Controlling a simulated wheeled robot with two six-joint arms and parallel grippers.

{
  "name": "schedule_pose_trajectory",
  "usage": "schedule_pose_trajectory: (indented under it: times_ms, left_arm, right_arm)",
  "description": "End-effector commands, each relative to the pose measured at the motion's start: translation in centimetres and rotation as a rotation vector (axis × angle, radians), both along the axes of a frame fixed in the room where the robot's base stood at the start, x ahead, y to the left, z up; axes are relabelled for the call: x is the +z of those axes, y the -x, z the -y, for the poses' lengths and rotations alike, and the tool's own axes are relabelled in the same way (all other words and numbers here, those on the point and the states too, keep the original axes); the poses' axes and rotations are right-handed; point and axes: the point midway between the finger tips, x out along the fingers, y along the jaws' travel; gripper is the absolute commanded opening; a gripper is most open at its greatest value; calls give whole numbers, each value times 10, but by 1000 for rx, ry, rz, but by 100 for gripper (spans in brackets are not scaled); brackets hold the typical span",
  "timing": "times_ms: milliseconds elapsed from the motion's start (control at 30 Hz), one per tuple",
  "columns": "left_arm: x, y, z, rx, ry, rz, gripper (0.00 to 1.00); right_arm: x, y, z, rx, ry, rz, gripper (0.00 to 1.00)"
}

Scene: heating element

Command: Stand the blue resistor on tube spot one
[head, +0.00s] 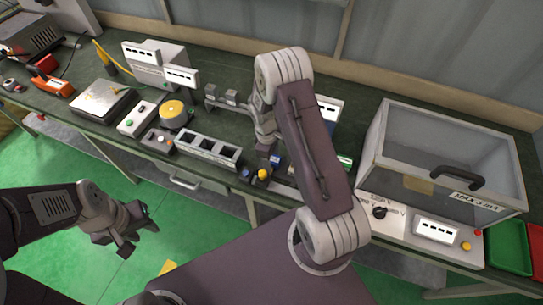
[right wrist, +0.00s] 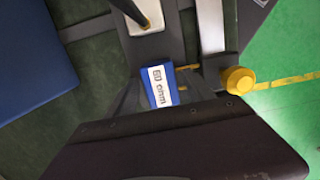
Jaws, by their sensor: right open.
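The blue resistor (right wrist: 162,88) is a small blue block with a white ohm label; in the right wrist view it sits between the fingers of my right gripper (right wrist: 160,95). In the head view a small blue block (head: 275,160) shows just below my right gripper (head: 266,143), at the bench's front part. The right gripper is open around it; contact cannot be told. My left gripper (head: 134,236) is open and empty, over the green floor in front of the bench. I cannot make out a marked tube spot one; my right arm hides part of the bench.
A rack with dark slots (head: 208,150) stands left of the right gripper. A yellow knob (head: 264,174) is close in front, also in the wrist view (right wrist: 238,81). A large clear-walled box (head: 445,150) fills the right. A yellow-topped round part (head: 173,109) stands further left.

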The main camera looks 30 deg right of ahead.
Motion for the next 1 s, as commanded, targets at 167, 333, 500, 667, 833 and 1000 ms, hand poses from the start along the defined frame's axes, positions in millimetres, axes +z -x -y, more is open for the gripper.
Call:
schedule_pose_trajectory:
  times_ms: [167,333,500,667,833,1000]
  left_arm:
    - [0,0,0,0,0,0,36]
    - [-3,0,0,0,0,0,36]
    - [-4,0,0,0,0,0,36]
    - [-5,0,0,0,0,0,36]
    - [-4,0,0,0,0,0,36]
    - [-4,0,0,0,0,0,36]
  right_arm:
    - [23,-4,-2,0,0,6,61]
    - [66,-8,-5,1,1,7,61]
    - [103,-10,-8,0,0,6,61]
    - [119,-11,-9,0,0,1,61]
    - [124,-8,-12,-13,-1,5,61]
    - [147,43,-45,-298,-31,104,61]
